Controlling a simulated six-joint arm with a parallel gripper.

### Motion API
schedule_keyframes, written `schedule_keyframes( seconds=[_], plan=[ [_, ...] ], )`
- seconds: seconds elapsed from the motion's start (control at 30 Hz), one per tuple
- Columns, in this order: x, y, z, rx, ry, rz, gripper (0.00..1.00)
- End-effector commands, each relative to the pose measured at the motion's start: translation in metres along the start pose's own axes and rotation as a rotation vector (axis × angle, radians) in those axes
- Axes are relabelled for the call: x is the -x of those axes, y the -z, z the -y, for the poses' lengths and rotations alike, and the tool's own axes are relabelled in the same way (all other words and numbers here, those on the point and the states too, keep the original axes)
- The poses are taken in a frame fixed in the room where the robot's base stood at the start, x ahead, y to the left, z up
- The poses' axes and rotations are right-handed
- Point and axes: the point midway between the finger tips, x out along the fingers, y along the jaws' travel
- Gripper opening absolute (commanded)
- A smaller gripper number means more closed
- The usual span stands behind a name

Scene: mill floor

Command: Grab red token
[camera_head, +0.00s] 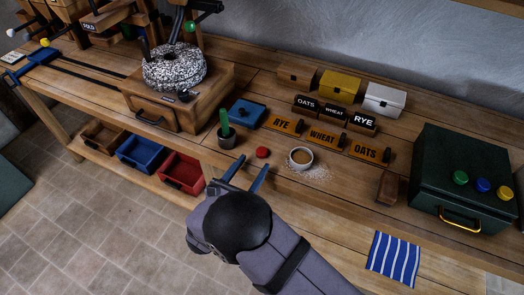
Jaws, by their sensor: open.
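The red token (263,153) is a small round disc lying on the wooden bench near its front edge, left of a small bowl. My gripper (250,172) is open, with its two blue-grey fingers apart and nothing visible between them. The fingertips are just below and left of the token in the picture, and I see a gap between them and it. The height of the fingers above the bench is hard to tell.
A bowl (301,158) with spilled powder stands right of the token. A dark cup with a green handle (226,137) stands left. Label plates (323,137) lie behind. A green box (462,180) and striped cloth (393,259) are at right.

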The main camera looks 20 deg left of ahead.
Motion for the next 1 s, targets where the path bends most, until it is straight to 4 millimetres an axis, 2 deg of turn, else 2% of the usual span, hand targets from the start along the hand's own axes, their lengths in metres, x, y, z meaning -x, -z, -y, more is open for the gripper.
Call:
schedule_keyframes(
  seconds=[0.17, 0.5, 0.83, 0.87, 1.0],
  plan=[
    [-0.006, -0.001, 0.000, 0.001, 0.001, -0.001, 0.51],
    [-0.045, -0.001, -0.001, 0.000, 0.001, 0.000, 0.51],
    [-0.052, 0.001, -0.002, 0.001, 0.000, 0.000, 0.51],
    [-0.052, 0.001, -0.002, 0.001, 0.000, 0.000, 0.49],
    [-0.052, 0.001, -0.002, 0.001, -0.001, 0.000, 0.15]
  ],
)
